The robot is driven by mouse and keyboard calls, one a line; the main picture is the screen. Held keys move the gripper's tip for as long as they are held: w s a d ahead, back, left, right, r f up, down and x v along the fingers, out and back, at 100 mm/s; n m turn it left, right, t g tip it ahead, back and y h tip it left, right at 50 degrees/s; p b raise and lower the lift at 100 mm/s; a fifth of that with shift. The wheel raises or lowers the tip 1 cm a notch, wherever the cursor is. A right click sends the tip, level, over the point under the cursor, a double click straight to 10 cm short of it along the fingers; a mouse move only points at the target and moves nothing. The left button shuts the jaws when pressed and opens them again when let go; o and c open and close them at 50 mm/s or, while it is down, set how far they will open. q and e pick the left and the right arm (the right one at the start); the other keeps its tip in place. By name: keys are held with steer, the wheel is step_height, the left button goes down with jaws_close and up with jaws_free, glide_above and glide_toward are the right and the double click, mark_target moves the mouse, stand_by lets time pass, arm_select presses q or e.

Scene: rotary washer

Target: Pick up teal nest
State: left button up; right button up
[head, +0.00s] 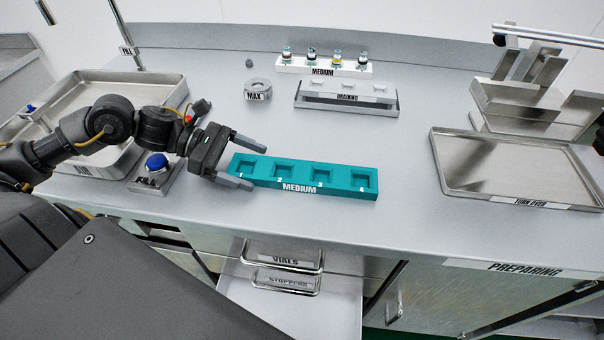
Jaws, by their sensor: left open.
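The teal nest (302,174) is a long block with several square wells, numbered, with a MEDIUM label on its front. It lies on the grey counter in the middle of the head view, and its wells look empty. My left gripper (258,165) is open at the nest's left end. One finger is on the far side and one on the near side of that end; I cannot tell whether they touch it. My right gripper is not in view.
A white rack with vials (323,66) stands at the back, with a metal holder (346,97) and a MAX nut-shaped piece (258,90) before it. A blue button (156,164) and metal basin (88,95) are left. A TURN OVER tray (512,165) is right. An open drawer (320,305) is below.

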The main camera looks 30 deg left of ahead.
arm_select(q)
steer(key=shift+w+d+f, duration=0.1)
steer(key=shift+w+d, duration=0.05)
steer(key=shift+d, duration=0.25)
steer(key=shift+w+d+f, duration=0.15)
steer(key=shift+d+f, duration=0.1)
steer(key=shift+d, duration=0.25)
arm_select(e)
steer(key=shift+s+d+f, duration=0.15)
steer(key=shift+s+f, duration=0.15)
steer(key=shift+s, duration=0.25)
arm_select(q)
steer(key=shift+c, duration=0.5)
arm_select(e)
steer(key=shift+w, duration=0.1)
arm_select(q)
steer(key=c, duration=1.1)
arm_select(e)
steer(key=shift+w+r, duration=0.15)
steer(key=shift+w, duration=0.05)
arm_select(q)
steer(key=shift+r, duration=0.1)
